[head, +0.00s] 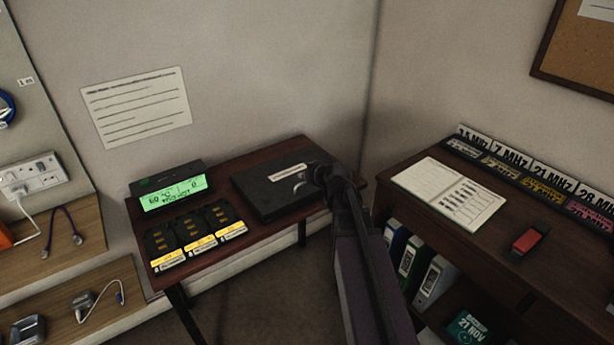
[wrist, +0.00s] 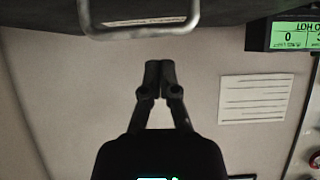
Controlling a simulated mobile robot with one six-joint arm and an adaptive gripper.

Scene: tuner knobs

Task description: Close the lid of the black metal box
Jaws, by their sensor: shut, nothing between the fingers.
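The black metal box (head: 268,198) lies on the small dark red table, with a white label on top. Its lid looks flat and down; a small gap cannot be ruled out. The box also shows as a dark edge at the top of the wrist view (wrist: 215,10), with a grey metal handle (wrist: 140,33) in front. In the head view, my gripper (head: 314,178) is at the right part of the box, partly covering it. In the wrist view, my gripper (wrist: 159,68) is shut and empty, its fingertips apart from the handle in the picture. Contact with the box cannot be told.
A device with a green display (head: 173,193) and several black battery packs (head: 195,236) stand left of the box. A desk at the right holds an open notebook (head: 448,193) and a red object (head: 530,239). The wall is close behind the table.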

